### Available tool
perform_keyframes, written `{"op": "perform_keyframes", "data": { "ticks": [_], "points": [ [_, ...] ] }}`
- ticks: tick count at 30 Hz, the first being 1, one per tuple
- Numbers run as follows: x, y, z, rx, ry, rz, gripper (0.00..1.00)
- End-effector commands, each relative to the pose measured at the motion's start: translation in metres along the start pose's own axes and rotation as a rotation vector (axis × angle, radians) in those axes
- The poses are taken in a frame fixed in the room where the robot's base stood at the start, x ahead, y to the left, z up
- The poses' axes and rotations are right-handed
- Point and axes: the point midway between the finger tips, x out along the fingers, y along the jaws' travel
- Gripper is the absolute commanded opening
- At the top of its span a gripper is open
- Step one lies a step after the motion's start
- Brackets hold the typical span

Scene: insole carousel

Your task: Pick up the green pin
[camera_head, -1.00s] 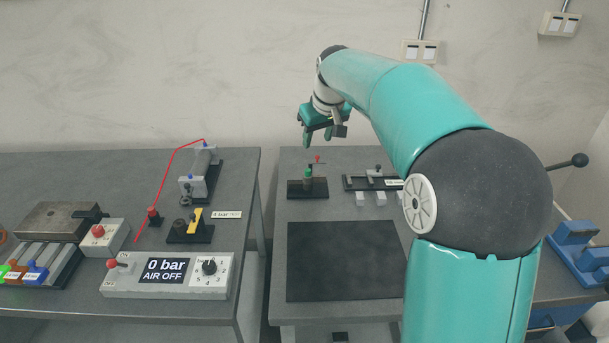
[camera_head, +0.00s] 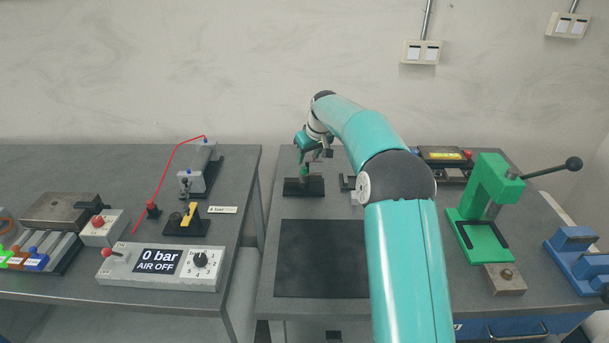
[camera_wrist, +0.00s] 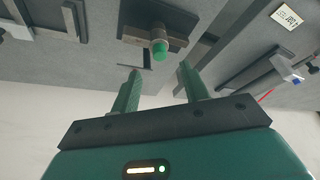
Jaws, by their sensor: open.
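The green pin (camera_wrist: 159,50) shows its round green end in the wrist view and stands in a dark holder (camera_wrist: 133,36). In the head view the holder (camera_head: 304,188) stands at the back of the right-hand bench, and my gripper hides much of the pin. My gripper (camera_head: 302,162) is directly above and close to the holder there. In the wrist view my gripper (camera_wrist: 160,67) is open, with its two green fingers apart and the pin's end showing between and just beyond the tips. I cannot tell whether a finger touches the pin.
A flat dark mat (camera_head: 321,258) lies clear in front of the holder. A green lever press (camera_head: 490,195) and a blue fixture (camera_head: 575,252) stand to the right. The left bench carries an air control box (camera_head: 160,268) and a red line.

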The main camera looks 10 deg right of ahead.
Motion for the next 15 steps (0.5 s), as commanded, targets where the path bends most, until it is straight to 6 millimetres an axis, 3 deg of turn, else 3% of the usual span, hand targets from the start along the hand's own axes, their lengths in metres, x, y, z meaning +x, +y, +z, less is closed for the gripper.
{"op": "perform_keyframes", "data": {
  "ticks": [7,15],
  "points": [
    [0.017,0.000,0.000,-0.002,0.001,-0.001,0.45],
    [0.055,0.002,0.002,-0.002,0.001,-0.001,0.45]
  ]
}}
